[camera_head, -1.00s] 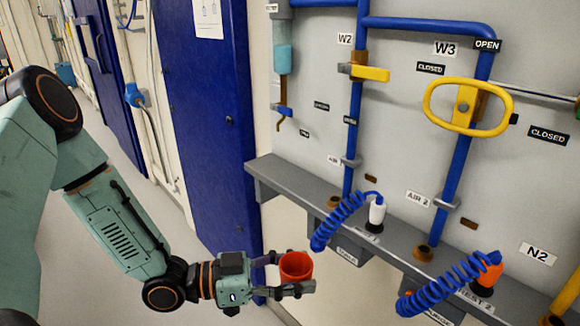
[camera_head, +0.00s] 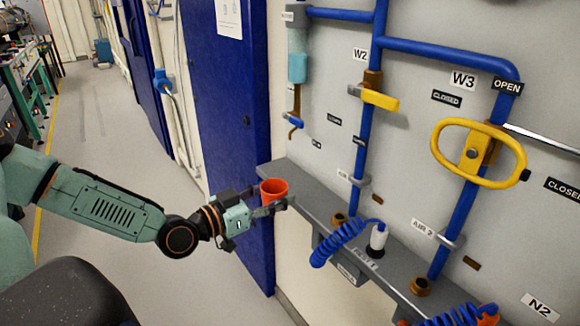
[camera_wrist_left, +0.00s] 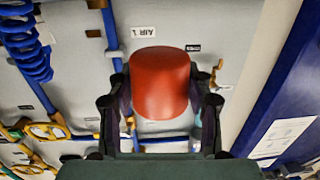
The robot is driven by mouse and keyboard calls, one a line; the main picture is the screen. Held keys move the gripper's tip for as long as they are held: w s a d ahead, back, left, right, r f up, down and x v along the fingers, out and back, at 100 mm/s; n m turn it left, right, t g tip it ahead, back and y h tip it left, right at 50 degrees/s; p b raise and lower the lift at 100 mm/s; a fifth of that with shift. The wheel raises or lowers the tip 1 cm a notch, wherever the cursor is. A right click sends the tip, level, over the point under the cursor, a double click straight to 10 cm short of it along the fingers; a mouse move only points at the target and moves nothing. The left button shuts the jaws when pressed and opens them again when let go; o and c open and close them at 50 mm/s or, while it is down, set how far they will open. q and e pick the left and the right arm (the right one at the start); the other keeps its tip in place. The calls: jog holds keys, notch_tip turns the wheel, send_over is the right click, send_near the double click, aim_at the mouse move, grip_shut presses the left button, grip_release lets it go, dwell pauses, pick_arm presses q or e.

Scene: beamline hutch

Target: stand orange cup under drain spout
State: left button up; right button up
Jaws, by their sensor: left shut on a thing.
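The orange cup (camera_head: 273,192), which looks red-orange, is upright in my left gripper (camera_head: 262,208). The gripper is shut around its sides. In the head view the cup overlaps the left end of the grey ledge (camera_head: 300,181); whether it touches cannot be told. My right gripper is out of view.
A blue door (camera_head: 230,110) stands left of the wall panel.

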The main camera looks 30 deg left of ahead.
pick_arm(q)
jog(key=shift+w+a+r+n+t+y, duration=0.35)
jog(key=shift+a+r+n+y, duration=0.1)
jog(key=shift+r+y, duration=0.1)
jog(key=a+r+n+y+p, duration=0.1)
jog(key=a+n+y+p, duration=0.3)
jog(key=a+y, duration=0.3)
jog(key=a, duration=0.5)
jog(key=shift+s+p, duration=0.4)
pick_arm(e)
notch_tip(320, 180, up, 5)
pick_arm(q)
jog(key=shift+a+r+n, duration=0.1)
jog(key=shift+n, duration=0.15)
